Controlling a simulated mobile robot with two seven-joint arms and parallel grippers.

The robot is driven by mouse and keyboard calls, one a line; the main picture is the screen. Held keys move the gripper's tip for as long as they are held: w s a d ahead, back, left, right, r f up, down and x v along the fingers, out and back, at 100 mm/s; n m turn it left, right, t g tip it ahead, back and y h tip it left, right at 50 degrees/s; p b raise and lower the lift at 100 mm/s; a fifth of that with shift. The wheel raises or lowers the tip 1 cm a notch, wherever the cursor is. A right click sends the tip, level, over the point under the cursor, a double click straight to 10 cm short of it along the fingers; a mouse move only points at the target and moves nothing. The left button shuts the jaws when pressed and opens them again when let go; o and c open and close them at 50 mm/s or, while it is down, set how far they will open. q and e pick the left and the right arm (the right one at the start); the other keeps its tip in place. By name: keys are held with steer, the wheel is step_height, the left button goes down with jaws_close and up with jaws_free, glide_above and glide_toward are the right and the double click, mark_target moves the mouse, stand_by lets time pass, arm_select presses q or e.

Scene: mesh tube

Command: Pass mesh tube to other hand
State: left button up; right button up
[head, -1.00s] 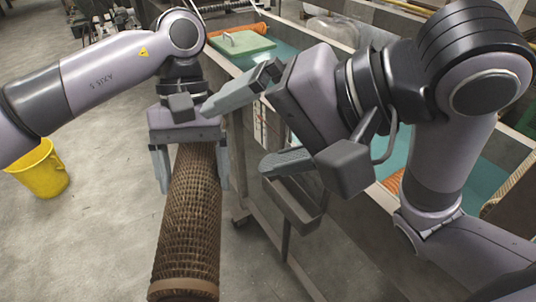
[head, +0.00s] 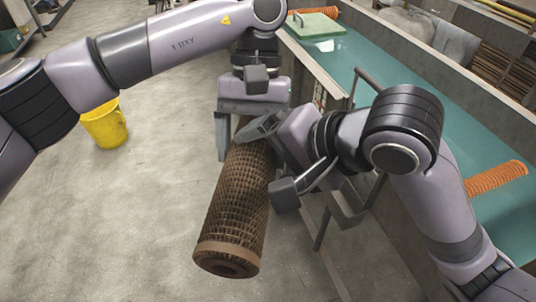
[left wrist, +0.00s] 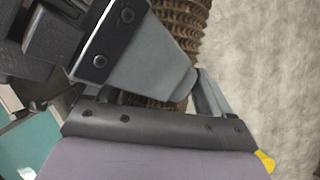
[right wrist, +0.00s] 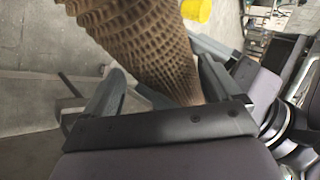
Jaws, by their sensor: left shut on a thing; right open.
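The mesh tube (head: 236,200) is a brown, rusty-looking lattice cylinder with solid end bands, tilted with its lower end toward me. My left gripper (head: 246,138) is shut on its upper end; a finger shows at the left side of the tube. In the right wrist view the tube (right wrist: 150,45) runs between the open fingers, nearer the right finger. In the left wrist view the tube (left wrist: 180,30) is partly hidden by the right gripper.
A teal-topped bench (head: 420,110) stands to the right, with an orange ribbed tube (head: 497,178) and a pale green block (head: 314,26) on it. A yellow bucket (head: 104,124) stands on the floor at left. The floor around the tube's lower end is clear.

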steer(key=shift+w+a+f, duration=0.15)
steer(key=shift+a+f, duration=0.1)
steer(key=shift+f, duration=0.05)
steer(key=shift+c, duration=0.4)
steer(key=c, duration=0.5)
arm_select(q)
steer(key=o, duration=1)
arm_select(e)
steer(key=shift+r, duration=0.1)
steer(key=c, duration=0.4)
arm_select(q)
steer(key=shift+o, duration=1)
arm_select(e)
steer(key=shift+c, duration=1)
arm_select(q)
steer(key=shift+r, duration=0.15)
